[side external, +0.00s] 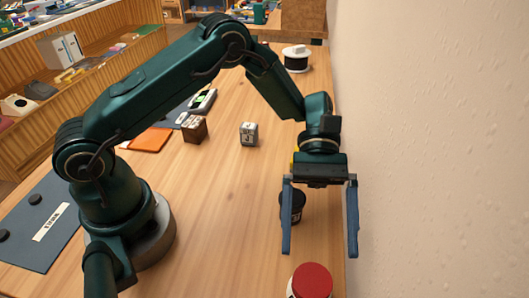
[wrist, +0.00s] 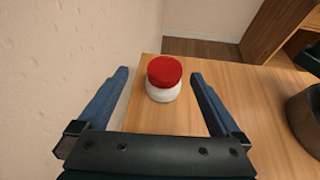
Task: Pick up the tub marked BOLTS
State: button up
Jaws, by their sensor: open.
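No BOLTS lettering is readable in either view, so I cannot tell which tub carries it. A white tub with a red lid (side external: 311,281) stands near the front right table edge, its lower part cut off by the frame. The red-lidded tub also shows upright in the wrist view (wrist: 163,80), framed between my fingers and beyond them. My gripper (side external: 320,254) is open and empty, fingers pointing down. A dark round tub (side external: 299,206) with a pale mark stands behind my left finger, partly hidden. A white tub with a black lid (side external: 297,59) stands at the far end.
A textured wall (side external: 430,150) runs close along the right table edge. A white block (side external: 249,134), a brown block (side external: 194,128), an orange pad (side external: 150,139) and a phone-like device (side external: 203,100) lie mid-table. A dark mat (side external: 40,225) is at left. The middle front of the wooden table (side external: 225,240) is clear.

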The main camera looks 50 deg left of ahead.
aim_at(312, 271)
jog(key=shift+s+d+f+g, duration=0.1)
jog(key=shift+s+f+g, duration=0.35)
jog(key=shift+f, duration=0.3)
jog(key=shift+x, duration=2.5)
jog(key=c, duration=1.5)
